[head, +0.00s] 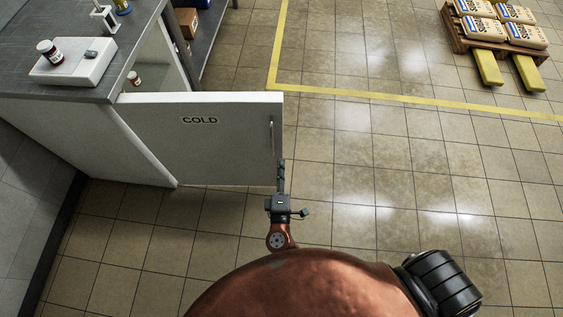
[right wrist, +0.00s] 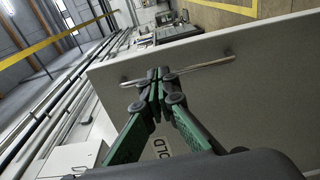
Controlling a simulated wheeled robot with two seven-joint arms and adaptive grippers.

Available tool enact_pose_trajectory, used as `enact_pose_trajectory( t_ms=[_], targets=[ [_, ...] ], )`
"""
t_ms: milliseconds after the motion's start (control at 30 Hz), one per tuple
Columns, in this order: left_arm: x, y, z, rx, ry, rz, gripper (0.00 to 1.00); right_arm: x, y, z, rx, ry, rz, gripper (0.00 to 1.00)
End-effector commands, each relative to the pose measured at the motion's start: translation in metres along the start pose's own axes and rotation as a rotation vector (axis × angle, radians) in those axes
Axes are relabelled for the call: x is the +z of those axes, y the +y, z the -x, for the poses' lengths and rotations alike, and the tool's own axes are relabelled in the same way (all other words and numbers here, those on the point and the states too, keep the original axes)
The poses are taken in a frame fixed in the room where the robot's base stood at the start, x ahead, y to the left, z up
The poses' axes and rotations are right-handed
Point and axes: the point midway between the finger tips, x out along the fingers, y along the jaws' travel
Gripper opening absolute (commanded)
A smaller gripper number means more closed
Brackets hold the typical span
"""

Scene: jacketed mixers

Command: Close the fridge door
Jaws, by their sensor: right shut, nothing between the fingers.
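The white fridge door (head: 225,145), marked COLD, stands open, swung out from the white fridge body (head: 75,125) under the counter. Its slim metal handle (head: 272,140) is near the free edge. My right gripper (head: 281,165) is shut and empty, close to that free edge and the handle's lower end. In the right wrist view the shut fingertips (right wrist: 160,76) overlap the handle (right wrist: 205,70) in front of the door panel (right wrist: 260,85); I cannot tell whether they touch. My left gripper is not in view.
A small bottle (head: 133,77) stands inside the fridge. The grey counter (head: 75,12) carries a white device (head: 72,65) with another bottle (head: 50,52). A pallet with sacks (head: 500,25) stands far right. The tiled floor (head: 350,150) right of the door is clear.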

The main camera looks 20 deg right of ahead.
Motion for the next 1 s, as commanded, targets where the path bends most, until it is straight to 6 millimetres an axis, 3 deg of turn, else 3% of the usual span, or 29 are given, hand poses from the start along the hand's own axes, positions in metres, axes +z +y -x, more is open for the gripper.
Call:
enact_pose_trajectory(
  t_ms=[33,300,500,700,1000],
  targets=[
    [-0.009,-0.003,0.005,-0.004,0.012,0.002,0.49,0.0,-0.001,-0.011,0.001,-0.002,-0.001,0.0],
    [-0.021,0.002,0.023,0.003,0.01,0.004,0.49,0.0,-0.002,-0.067,0.0,-0.002,0.0,0.0],
    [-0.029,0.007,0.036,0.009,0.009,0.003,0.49,0.0,-0.002,-0.098,-0.003,-0.001,-0.001,0.0],
    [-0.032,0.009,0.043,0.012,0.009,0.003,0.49,0.0,-0.001,-0.111,-0.002,0.0,0.0,0.0],
    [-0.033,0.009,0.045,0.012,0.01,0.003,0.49,0.0,-0.001,-0.113,-0.002,0.0,0.0,0.0]
  ],
)
